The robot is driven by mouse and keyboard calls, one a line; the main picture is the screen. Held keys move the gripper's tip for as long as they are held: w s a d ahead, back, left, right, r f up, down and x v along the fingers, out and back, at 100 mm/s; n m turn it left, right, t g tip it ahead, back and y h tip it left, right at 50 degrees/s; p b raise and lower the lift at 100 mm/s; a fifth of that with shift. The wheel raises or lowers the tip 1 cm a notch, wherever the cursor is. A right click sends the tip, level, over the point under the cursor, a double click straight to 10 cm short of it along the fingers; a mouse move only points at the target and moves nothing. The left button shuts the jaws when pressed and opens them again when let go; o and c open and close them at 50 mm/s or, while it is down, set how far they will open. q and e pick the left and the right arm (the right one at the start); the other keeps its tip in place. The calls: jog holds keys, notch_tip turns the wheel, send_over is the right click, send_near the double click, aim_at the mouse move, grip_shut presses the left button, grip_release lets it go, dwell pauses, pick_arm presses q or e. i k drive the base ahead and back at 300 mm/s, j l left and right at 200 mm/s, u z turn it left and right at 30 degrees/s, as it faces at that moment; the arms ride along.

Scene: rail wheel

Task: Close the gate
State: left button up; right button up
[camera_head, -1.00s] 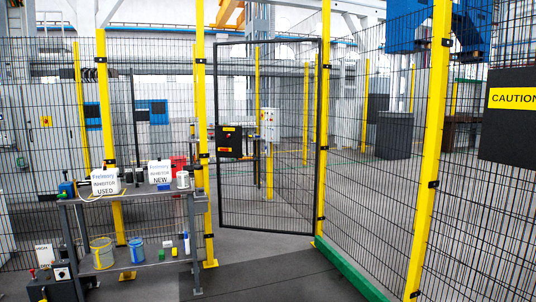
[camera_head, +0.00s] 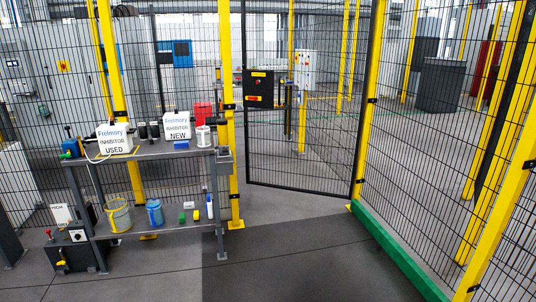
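The gate (camera_head: 310,150) is a black-framed mesh door hung at the yellow post (camera_head: 370,100) on its right side. It stands ajar, with its free left edge swung away from the yellow post (camera_head: 228,130) on the left of the opening. A black lock box (camera_head: 258,88) with yellow and red labels shows at the gate's left edge. Neither of my grippers is in view.
A grey shelf cart (camera_head: 155,155) with two white boxes, tins and bottles stands left of the opening. A dark box with a switch (camera_head: 72,250) sits on the floor beside it. A green floor rail (camera_head: 395,255) runs at right. The dark floor before the gate is clear.

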aim_at(264, 90)
jog(key=i, duration=2.65)
jog(key=j+u, duration=0.05)
